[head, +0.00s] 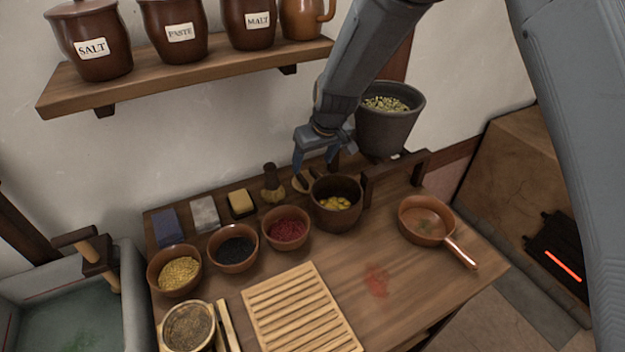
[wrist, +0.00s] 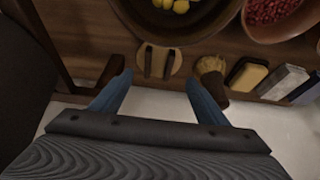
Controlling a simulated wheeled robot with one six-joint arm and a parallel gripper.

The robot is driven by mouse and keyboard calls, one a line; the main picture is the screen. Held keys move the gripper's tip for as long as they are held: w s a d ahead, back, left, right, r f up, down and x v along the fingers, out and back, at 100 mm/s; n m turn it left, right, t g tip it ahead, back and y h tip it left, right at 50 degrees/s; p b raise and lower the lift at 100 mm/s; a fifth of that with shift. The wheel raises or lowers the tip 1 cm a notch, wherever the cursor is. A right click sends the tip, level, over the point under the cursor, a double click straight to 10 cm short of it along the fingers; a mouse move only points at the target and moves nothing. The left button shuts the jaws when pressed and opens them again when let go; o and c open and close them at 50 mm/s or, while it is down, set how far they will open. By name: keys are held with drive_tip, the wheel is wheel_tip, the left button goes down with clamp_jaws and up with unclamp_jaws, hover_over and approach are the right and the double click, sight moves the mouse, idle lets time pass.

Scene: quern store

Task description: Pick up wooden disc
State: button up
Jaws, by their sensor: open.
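The wooden disc (wrist: 158,62) is pale and round, with two dark bars across it. In the wrist view it lies just beyond and between my fingertips. In the head view the disc (head: 299,184) shows at the back of the counter, partly hidden behind the brown pot. My gripper (head: 315,172) points down over it, and its blue fingers (wrist: 158,80) are open and empty in the wrist view.
A brown pot (head: 336,217) with yellow pieces stands right in front of the disc. A brush (head: 272,184) and a yellow block (head: 241,204) are to its left. A dark hanging bucket (head: 388,131) is close on the right. The counter's right front is mostly clear.

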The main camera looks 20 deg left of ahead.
sight(308, 179)
drive_tip(key=shift+d+p+x, duration=0.15)
drive_tip(key=shift+p+x, duration=0.4)
drive_tip(key=shift+x, duration=1.3)
drive_tip(key=shift+d+p+x, duration=0.15)
drive_tip(key=shift+p+x, duration=0.35)
drive_tip(key=shift+x, duration=1.35)
drive_tip(key=shift+f, duration=0.1)
drive_tip(key=c, duration=1.2)
drive_tip(key=shift+o, duration=0.2)
drive_tip(key=shift+w+r+b, duration=0.1)
drive_tip(key=shift+r+b, duration=0.25)
drive_tip(key=shift+r, duration=0.4)
drive_tip(key=shift+f+b, duration=0.1)
drive_tip(key=shift+b, duration=0.75)
drive_tip(key=shift+b, duration=0.55)
drive_tip(key=shift+t+y+b, duration=0.3)
drive_tip(key=shift+b, duration=0.2)
